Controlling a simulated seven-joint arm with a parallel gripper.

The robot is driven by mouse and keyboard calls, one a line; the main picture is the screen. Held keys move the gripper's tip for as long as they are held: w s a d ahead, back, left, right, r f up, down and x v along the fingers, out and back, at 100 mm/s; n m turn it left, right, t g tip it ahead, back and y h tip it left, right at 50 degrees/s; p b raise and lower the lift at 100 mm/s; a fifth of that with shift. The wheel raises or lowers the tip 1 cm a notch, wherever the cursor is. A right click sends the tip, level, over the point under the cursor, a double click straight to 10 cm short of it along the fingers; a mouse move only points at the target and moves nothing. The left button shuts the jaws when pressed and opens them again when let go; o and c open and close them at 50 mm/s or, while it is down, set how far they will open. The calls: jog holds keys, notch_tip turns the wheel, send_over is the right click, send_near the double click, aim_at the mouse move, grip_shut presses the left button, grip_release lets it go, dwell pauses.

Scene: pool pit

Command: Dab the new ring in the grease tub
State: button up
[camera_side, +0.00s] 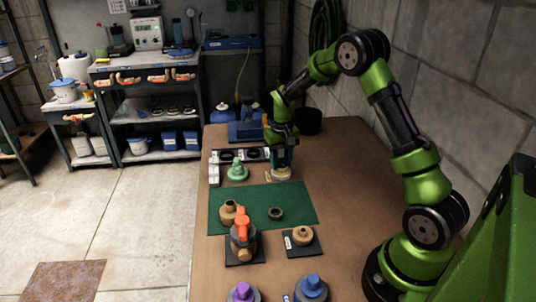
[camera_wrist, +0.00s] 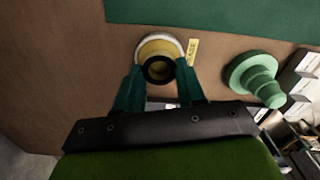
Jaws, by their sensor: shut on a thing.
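My gripper (camera_side: 281,163) points down at the far part of the bench, over the grease tub (camera_side: 281,174). In the wrist view its two dark green fingers (camera_wrist: 159,75) are shut on a black ring (camera_wrist: 158,70). The tub (camera_wrist: 157,37) has a pale rim and yellowish grease, and the ring overlaps its near side. I cannot tell whether the ring touches the grease. A small yellow label (camera_wrist: 192,50) lies beside the tub. In the side view the held ring is hidden by the fingers.
A green stepped cone (camera_side: 238,172) stands left of the tub. Behind are black rings in a tray (camera_side: 228,156). A green mat (camera_side: 298,200) holds a dark ring (camera_side: 276,213) and a brown fitting (camera_side: 228,211). An orange-handled valve (camera_side: 242,238) and a tan part (camera_side: 303,235) stand nearer.

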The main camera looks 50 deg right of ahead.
dwell(0.4)
notch_tip(320, 180, up, 7)
dwell(0.8)
dwell(0.4)
